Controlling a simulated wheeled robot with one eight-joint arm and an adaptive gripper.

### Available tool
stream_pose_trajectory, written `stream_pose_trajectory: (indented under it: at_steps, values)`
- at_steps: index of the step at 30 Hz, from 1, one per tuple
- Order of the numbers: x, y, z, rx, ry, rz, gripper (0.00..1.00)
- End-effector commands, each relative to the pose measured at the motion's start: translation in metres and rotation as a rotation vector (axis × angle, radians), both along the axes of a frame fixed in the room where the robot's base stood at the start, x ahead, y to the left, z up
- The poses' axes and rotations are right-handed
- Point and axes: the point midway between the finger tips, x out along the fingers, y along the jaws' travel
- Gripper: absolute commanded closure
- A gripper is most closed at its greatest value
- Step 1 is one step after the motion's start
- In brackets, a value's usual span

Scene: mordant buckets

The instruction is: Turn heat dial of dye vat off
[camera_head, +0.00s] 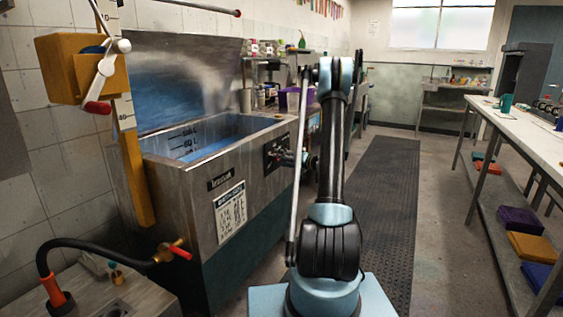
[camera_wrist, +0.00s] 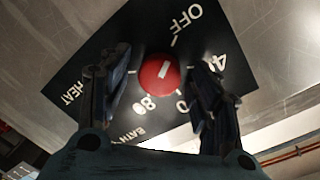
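The dye vat (camera_head: 190,190) is a steel tub on the left in the head view, with its lid raised and blue liquid inside. Its black dial plate (camera_head: 270,155) is on the front side, partly hidden by my arm. In the wrist view, the red heat dial (camera_wrist: 160,78) sits on the black plate (camera_wrist: 222,30), marked OFF, HEAT and numbers. A white mark on the dial's face tilts toward the OFF side. My gripper (camera_wrist: 163,72) is open, one finger on each side of the dial, with visible gaps. It also shows small by the plate in the head view (camera_head: 297,158).
A yellow post with an orange box (camera_head: 85,68) stands left of the vat. A hose with a red-handled tap (camera_head: 172,252) is at front left. A dark floor mat (camera_head: 395,190) runs along the aisle. A long white table (camera_head: 535,130) stands on the right.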

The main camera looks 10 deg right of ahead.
Motion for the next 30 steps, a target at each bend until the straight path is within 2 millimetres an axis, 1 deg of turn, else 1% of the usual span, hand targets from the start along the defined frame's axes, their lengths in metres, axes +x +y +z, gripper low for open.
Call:
stream_pose_trajectory:
  at_steps: [7,11,14,24,30]
  values:
    - [-0.001,-0.001,0.0,0.0,0.0,0.0,0.43]
    - [-0.007,-0.01,0.001,0.0,0.001,-0.003,0.43]
    - [-0.016,-0.021,0.001,0.0,0.001,-0.003,0.43]
    - [-0.056,-0.071,0.005,0.0,0.001,-0.004,0.43]
    - [-0.07,-0.089,0.006,0.0,0.001,-0.002,0.43]
